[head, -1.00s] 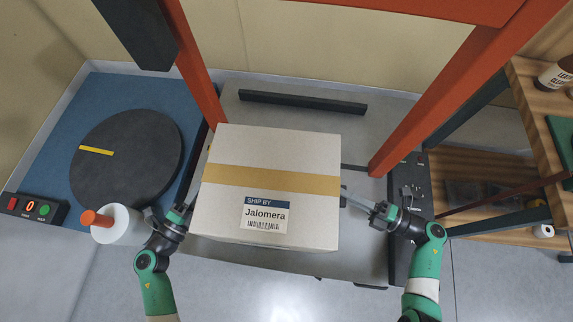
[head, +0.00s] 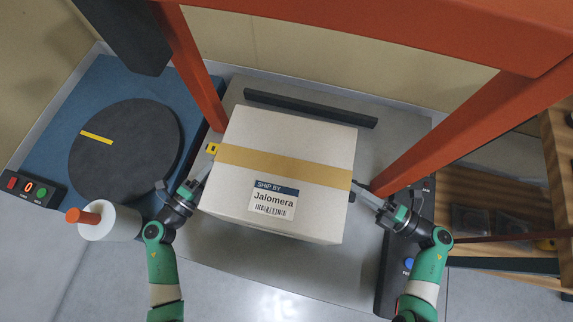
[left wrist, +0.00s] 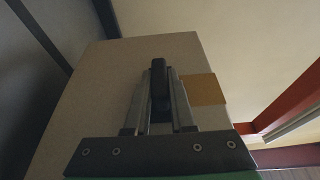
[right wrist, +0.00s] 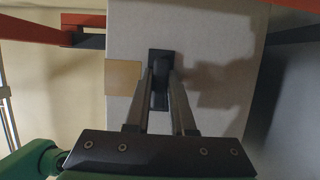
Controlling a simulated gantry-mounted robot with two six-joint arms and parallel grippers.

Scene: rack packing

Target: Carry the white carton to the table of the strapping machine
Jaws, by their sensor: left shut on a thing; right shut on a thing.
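The white carton (head: 283,145) has a tan tape band and a "SHIP BY Jalomera" label (head: 272,199). It is between my two grippers, over the grey table of the strapping machine (head: 235,245), below the orange frame. I cannot tell whether its bottom touches the table. My left gripper (head: 205,172) is shut on the carton's left side; the left wrist view shows its fingers on a dark handle (left wrist: 159,85) on the carton wall. My right gripper (head: 362,190) is shut on the right side, also at a dark handle (right wrist: 160,70).
Orange posts of the strapping machine (head: 190,75) stand left and right of the carton. A dark bar (head: 310,108) lies along the table's back. A blue turntable station with a dark disc (head: 125,155) and a white film roll (head: 118,223) is at left. Wooden shelves (head: 500,195) are at right.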

